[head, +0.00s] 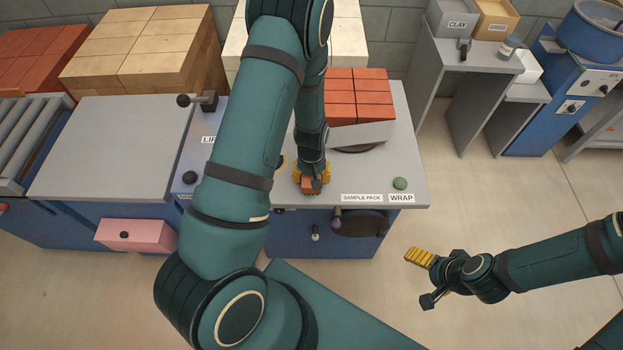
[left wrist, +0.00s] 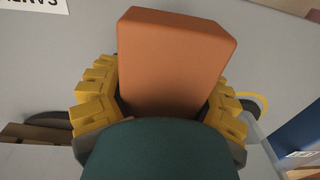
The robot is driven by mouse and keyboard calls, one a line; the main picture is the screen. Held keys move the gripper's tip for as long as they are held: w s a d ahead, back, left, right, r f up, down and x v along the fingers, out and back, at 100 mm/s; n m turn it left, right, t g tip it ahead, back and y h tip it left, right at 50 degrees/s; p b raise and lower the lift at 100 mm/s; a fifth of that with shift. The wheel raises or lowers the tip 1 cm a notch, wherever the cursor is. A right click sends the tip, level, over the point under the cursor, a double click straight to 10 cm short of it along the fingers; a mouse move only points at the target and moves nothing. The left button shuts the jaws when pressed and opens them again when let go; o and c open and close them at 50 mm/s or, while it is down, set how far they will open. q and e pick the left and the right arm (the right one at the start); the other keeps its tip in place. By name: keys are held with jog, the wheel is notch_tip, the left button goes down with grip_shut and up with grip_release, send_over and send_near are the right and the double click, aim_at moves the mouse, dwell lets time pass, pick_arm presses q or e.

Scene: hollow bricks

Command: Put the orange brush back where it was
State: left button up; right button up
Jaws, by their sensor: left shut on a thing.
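The orange brush (head: 311,185) shows as a plain orange block, with no bristles visible. My left gripper (head: 311,178) is shut on it above the grey table top (head: 411,160), just left of the SAMPLE PACK label. In the left wrist view the orange brush (left wrist: 175,55) stands between the yellow fingers of my left gripper (left wrist: 165,105), and its lower part is hidden by my wrist. I cannot tell whether it touches the table. My right gripper (head: 420,258) is away from it over the floor at the right, and I cannot tell its opening.
A stack of red bricks (head: 358,97) stands on a grey board behind the left gripper. A green button (head: 400,183) is at the table's front right corner. A grey panel (head: 110,150) lies at the left, with a black-knobbed lever (head: 184,100) near it. The pink drawer (head: 135,235) sticks out below.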

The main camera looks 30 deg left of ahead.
pick_arm(q)
jog(key=shift+f, duration=0.6)
jog(key=shift+r, duration=0.1)
jog(key=o, duration=1.3)
jog(key=shift+f, duration=0.2)
jog(key=shift+r, duration=0.1)
